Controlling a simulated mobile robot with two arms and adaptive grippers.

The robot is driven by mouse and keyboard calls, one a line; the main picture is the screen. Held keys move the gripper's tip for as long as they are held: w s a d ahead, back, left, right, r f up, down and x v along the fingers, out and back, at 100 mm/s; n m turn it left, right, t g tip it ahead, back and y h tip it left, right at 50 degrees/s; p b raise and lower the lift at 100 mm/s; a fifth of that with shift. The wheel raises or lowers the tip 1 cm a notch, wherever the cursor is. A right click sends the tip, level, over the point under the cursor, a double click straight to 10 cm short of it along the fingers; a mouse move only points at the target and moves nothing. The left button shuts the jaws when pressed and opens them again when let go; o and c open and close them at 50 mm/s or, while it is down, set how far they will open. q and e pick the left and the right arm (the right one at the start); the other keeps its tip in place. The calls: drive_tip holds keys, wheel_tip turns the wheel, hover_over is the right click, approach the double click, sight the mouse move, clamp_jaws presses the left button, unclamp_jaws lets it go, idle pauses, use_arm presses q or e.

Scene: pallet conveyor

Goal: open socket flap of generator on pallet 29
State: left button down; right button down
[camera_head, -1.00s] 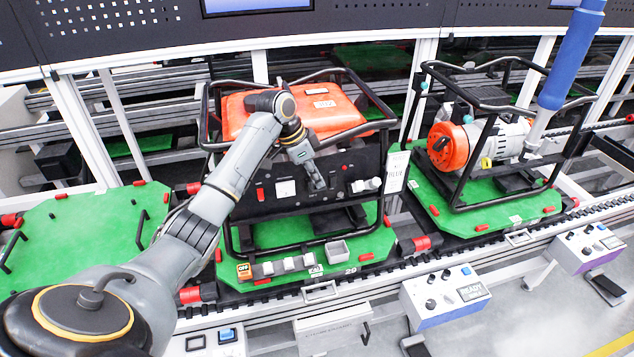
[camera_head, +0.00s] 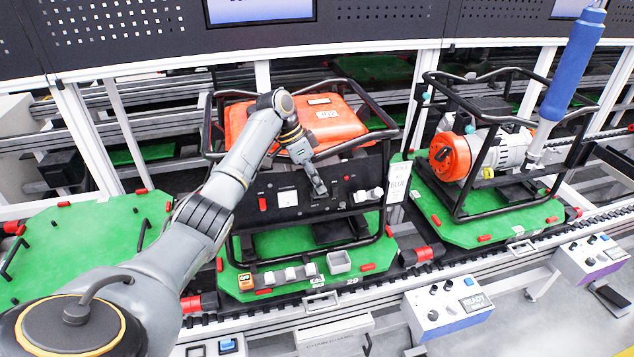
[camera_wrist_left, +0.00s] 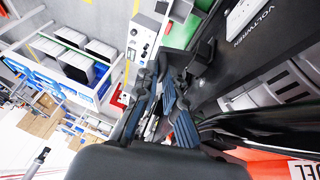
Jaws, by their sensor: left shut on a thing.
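The generator on pallet 29 has an orange tank (camera_head: 300,124), a black tube frame and a black front panel (camera_head: 300,205). The green pallet (camera_head: 375,257) carries the number 29 on its front edge. Light grey socket flaps (camera_head: 367,195) show at the right of the panel. My left gripper (camera_head: 320,189) is at the panel's middle, left of those flaps, shut on a socket flap that its fingers mostly hide. In the left wrist view the fingers (camera_wrist_left: 160,78) are close together beside the dark panel marked VOLTWREN (camera_wrist_left: 262,28). My right gripper is not in view.
The frame's black bars run close around the gripper. A second generator (camera_head: 480,150) stands on the pallet to the right, with a blue-handled tool hanging above. An empty green pallet (camera_head: 85,245) is at the left. Control boxes (camera_head: 447,305) line the conveyor's front.

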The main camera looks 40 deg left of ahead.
use_arm(q)
drive_tip(key=c, duration=1.4)
unclamp_jaws()
drive_tip(key=shift+f, duration=0.1)
drive_tip(key=shift+c, duration=0.2)
